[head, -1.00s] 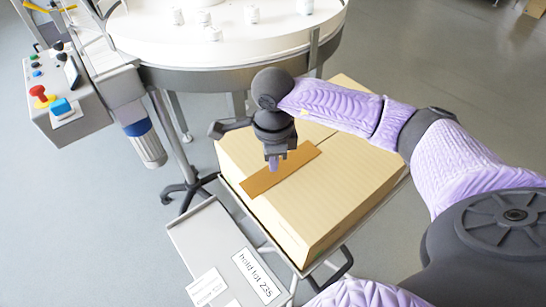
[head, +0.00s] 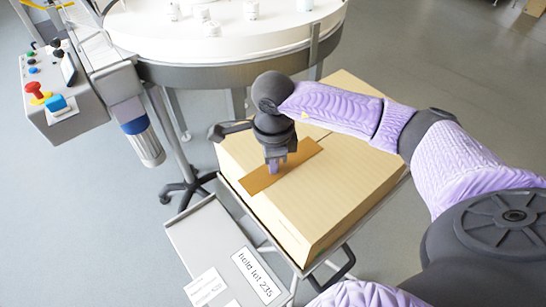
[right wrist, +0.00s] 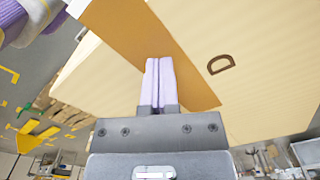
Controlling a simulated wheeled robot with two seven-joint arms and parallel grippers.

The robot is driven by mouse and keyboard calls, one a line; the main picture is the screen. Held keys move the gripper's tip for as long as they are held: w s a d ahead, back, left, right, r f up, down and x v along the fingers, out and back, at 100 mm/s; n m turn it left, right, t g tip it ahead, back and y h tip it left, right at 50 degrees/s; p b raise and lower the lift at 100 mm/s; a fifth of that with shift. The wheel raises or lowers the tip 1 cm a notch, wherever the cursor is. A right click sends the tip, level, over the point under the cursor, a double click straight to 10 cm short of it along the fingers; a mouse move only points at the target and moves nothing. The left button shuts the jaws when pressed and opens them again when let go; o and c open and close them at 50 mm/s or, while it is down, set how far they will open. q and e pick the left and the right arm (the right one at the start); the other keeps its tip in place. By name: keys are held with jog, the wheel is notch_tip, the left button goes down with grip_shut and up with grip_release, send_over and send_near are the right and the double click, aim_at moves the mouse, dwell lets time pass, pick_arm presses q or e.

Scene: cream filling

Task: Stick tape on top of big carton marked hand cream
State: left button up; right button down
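The big carton (head: 325,200) sits closed on a cart below the round table; no hand cream marking is readable on it. A brown strip of tape (head: 298,163) lies across its top and also shows in the right wrist view (right wrist: 195,80). My right gripper (head: 274,168) points down at the tape strip. In the right wrist view its two lilac fingers (right wrist: 158,80) are together over the tape, with nothing visible between them. Whether the fingertips touch the tape I cannot tell. My left gripper is not in view.
A round white table (head: 225,45) with several small jars stands behind the carton. A control box (head: 50,95) with buttons is at left. A grey panel (head: 215,250) labelled "hold lot 235" is in front of the carton. Open floor lies at right.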

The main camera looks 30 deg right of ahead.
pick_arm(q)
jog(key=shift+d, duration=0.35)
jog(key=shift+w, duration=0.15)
